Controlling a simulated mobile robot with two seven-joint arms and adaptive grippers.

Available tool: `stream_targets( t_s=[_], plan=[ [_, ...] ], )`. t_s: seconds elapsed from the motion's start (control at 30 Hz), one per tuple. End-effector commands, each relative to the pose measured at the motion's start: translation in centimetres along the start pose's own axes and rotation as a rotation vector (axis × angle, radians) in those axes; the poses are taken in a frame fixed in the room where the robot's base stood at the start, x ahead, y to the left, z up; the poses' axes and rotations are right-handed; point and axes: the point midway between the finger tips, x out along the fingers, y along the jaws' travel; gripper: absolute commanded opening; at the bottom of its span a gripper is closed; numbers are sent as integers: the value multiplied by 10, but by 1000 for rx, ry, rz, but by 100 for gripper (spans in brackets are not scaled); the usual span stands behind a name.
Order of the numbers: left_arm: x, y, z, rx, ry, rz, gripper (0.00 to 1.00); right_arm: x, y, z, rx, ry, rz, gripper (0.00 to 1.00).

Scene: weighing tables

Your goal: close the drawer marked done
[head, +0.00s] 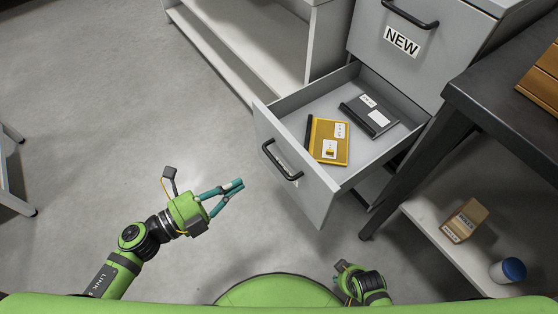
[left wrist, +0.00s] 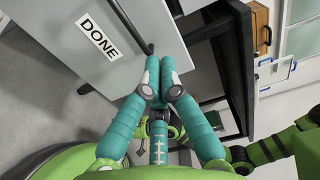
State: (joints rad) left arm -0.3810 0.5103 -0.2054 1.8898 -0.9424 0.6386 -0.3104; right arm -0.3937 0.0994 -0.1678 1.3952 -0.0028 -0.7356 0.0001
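The open drawer (head: 322,188) is pulled well out of the grey cabinet, with a black bar handle (head: 282,162) on its front. The left wrist view shows the word DONE (left wrist: 97,39) on this drawer front (left wrist: 90,65), with the handle (left wrist: 135,28) beside it. My left gripper (head: 238,186) is in front of the drawer front, to its left in the head view, and apart from the handle. Its teal fingertips (left wrist: 160,64) are together with nothing between them. My right gripper (head: 343,266) is low in the head view; its fingers are not clear.
A yellow binder (head: 329,141) and a dark grey binder (head: 370,116) lie in the drawer. Above is a shut drawer marked NEW (head: 402,41). A dark table (head: 480,90) stands close on the right, over a shelf with a box (head: 463,221) and a jar (head: 508,270).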

Motion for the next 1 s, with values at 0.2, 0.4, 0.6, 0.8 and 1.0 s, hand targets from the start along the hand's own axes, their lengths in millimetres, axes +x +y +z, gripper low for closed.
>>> stream_targets(
  t_s=[0.2, 0.4, 0.6, 0.8, 1.0],
  plan=[
    [40, -3, 2, -3, -5, -7, 0, 1, 1, -1, -2, 9, 1, 40],
    [84, -2, 3, -5, -7, -6, 0, 2, 1, 0, -3, 14, 2, 40],
    [117, -2, 3, -6, -7, -5, 0, 3, 1, -2, -4, 23, 2, 40],
    [131, -1, 3, -6, -8, -2, 0, 4, 2, -4, -4, 25, 3, 40],
    [133, 0, 3, -7, -8, -1, 0, 4, 2, -5, -5, 25, 3, 40]
  ],
)
